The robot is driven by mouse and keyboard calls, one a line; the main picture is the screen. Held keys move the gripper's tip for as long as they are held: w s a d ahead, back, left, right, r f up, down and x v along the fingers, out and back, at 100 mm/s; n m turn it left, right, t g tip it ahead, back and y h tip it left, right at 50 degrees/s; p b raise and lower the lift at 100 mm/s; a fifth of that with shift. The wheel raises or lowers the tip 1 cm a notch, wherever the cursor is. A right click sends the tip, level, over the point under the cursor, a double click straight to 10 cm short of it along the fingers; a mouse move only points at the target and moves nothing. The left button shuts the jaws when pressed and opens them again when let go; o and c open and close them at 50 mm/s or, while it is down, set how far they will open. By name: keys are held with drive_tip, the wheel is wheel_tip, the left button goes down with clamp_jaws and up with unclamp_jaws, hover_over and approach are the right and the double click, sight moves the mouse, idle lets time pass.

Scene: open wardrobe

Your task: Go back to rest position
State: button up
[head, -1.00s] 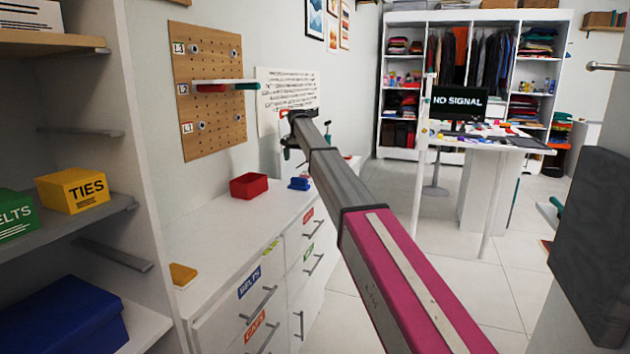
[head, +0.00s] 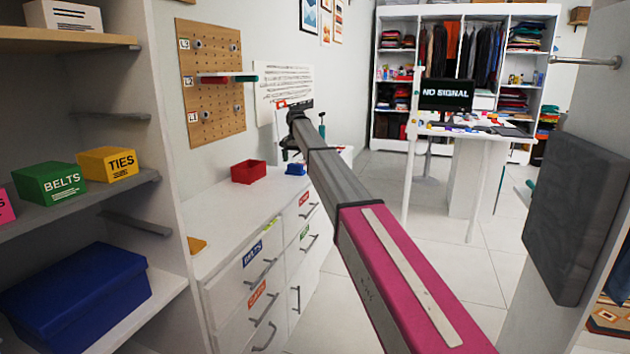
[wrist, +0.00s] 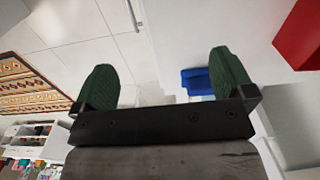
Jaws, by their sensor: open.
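My gripper (wrist: 165,85) shows in the wrist view with two green fingers spread wide apart and nothing between them. In the head view my gripper (head: 303,140) is small and partly hidden at the far end of my grey and magenta arm. The arm stretches from the lower right toward the wall, above the far end of the white drawer cabinet (head: 232,220). I cannot make out its fingers clearly there.
A red bin (head: 248,173) and a blue object (head: 296,169) sit on the cabinet top. A pegboard (head: 212,85) hangs behind. Shelves at left hold a green BELTS box (head: 52,183), a yellow TIES box (head: 107,164) and a blue box (head: 78,297). A dark padded panel (head: 575,220) stands at right.

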drive_tip(key=s+d+f+n, duration=0.1)
drive_tip(key=s+d+f, duration=0.7)
drive_tip(key=s+f, duration=0.4)
drive_tip(key=s+d+f+n, duration=0.1)
drive_tip(key=s+d+f, duration=0.7)
drive_tip(key=s+f, duration=0.35)
drive_tip(key=s+d+f, duration=0.3)
drive_tip(key=s+f, duration=0.1)
drive_tip(key=s, duration=0.5)
drive_tip(key=s+d+f+n, duration=0.1)
drive_tip(key=s+d+f, duration=0.3)
drive_tip(key=s, duration=0.5)
drive_tip(key=s+d+f, duration=0.3)
drive_tip(key=s+f, duration=0.1)
drive_tip(key=s, duration=0.5)
drive_tip(key=shift+s+d+f+n, duration=0.15)
drive_tip(key=shift+d+n, duration=0.25)
